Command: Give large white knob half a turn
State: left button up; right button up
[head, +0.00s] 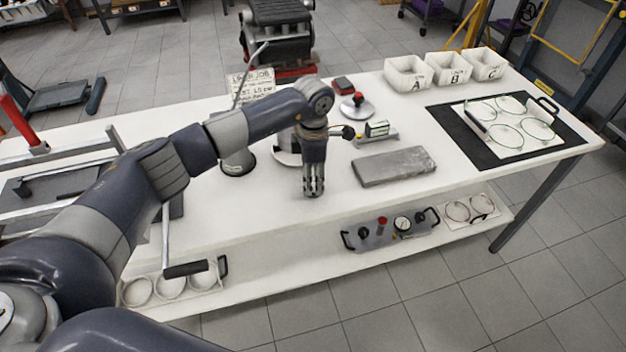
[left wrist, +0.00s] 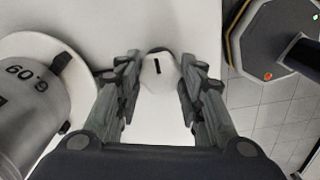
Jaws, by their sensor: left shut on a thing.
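In the head view my left gripper (head: 313,190) points down at the front part of the white workbench (head: 262,218), and I cannot make out the knob there. My right gripper is not in view.
In the head view a grey slab (head: 394,166) lies right of my gripper. Bins A (head: 408,75), B (head: 448,72) and C (head: 487,66) stand at the back.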

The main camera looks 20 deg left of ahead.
pick_arm(q)
jog(key=n+b, duration=0.1)
jog(key=n, duration=0.3)
jog(key=shift+n, duration=0.4)
jog(key=n, duration=0.3)
jog(key=shift+n+b, duration=0.3)
jog(key=shift+b, duration=0.1)
jog(key=n, duration=0.4)
jog(key=shift+r, duration=0.1)
jog(key=n, duration=0.5)
jog(key=shift+w, duration=0.1)
jog(key=o, duration=1.1)
jog(key=shift+c, duration=0.2)
